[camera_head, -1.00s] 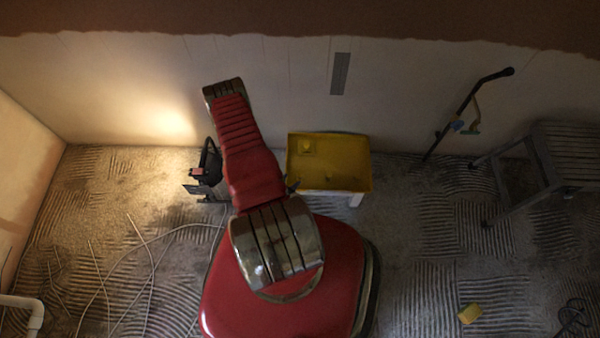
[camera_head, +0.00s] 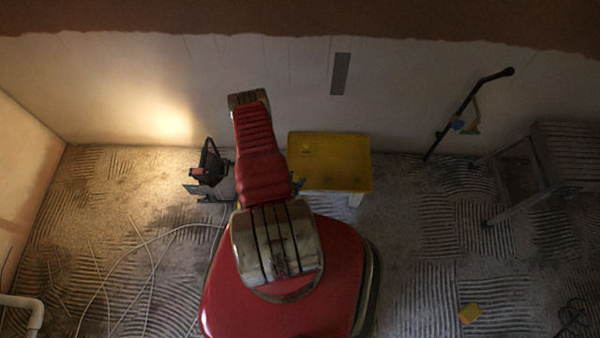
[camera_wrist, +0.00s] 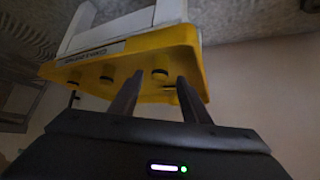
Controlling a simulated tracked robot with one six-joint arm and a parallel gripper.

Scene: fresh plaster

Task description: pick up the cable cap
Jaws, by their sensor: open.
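I cannot single out the cable cap for certain in either view. Several small dark round pieces, one of them a dark disc (camera_wrist: 160,72), show in a row on the yellow tray (camera_wrist: 190,52) in the wrist view. The tray top also shows in the head view (camera_head: 345,178), with a faint small shape near its back left. My gripper (camera_wrist: 159,80) is open, its two fingers apart and pointing at the tray. Nothing shows held between them. The disc appears between the fingertips in the picture, but I cannot tell the distance.
The yellow tray stands on white legs (camera_head: 356,200) near the back wall. A work lamp (camera_head: 210,165) is left of my arm, with cables across the floor. A grey step stool (camera_head: 560,165) stands right. A yellow block (camera_head: 470,313) lies on open floor at the front right.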

